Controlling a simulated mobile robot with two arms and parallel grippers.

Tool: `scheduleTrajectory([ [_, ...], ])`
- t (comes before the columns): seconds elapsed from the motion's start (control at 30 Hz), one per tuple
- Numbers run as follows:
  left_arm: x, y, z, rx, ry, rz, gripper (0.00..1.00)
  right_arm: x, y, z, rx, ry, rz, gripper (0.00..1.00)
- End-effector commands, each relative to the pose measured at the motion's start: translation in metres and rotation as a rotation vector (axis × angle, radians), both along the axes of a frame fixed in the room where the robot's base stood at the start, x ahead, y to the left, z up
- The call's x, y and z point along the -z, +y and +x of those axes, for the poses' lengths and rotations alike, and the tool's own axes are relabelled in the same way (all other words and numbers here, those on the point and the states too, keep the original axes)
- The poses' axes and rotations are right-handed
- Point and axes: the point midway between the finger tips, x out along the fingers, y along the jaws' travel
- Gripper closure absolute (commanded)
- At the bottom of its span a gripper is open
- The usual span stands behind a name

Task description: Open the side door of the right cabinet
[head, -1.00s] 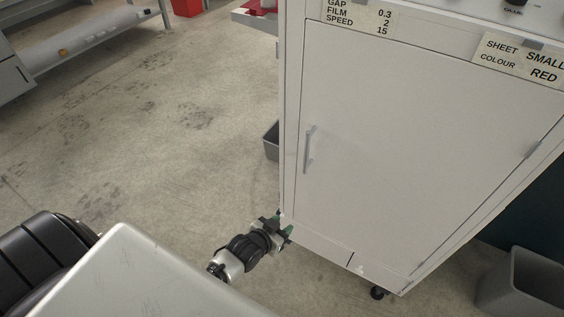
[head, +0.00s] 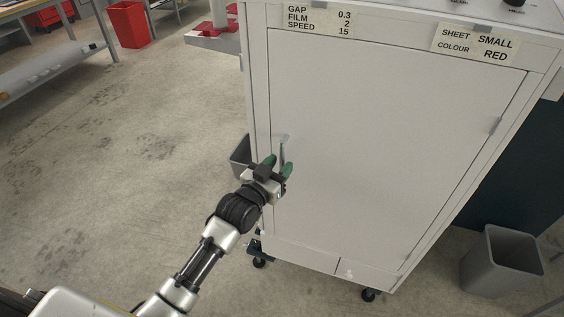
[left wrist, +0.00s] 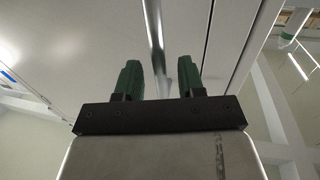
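The right cabinet's side door (head: 390,140) is a large pale grey panel that looks shut, with hinges along its right edge. Its upright bar handle (head: 283,150) is near the door's left edge and partly hidden by my gripper. My left gripper (head: 278,168) is at the handle's height. In the left wrist view the handle (left wrist: 154,40) runs between the two green fingertips (left wrist: 160,75) of my open gripper, with gaps on both sides. I cannot tell how deep the bar lies between the fingers. My right gripper is in neither view.
Labels (head: 318,19) and knobs are at the cabinet's top. Grey bins stand left of the cabinet (head: 240,152) and right of it (head: 502,262). The cabinet stands on castors (head: 369,295). A red bin (head: 130,25) is far back. The floor at left is clear.

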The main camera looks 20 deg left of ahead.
Motion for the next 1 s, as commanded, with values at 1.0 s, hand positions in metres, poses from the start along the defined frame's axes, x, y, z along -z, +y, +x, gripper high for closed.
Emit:
scheduleTrajectory([
  [1.0,0.000,-0.005,0.017,0.000,0.001,0.000,1.00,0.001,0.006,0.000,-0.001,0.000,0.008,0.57],
])
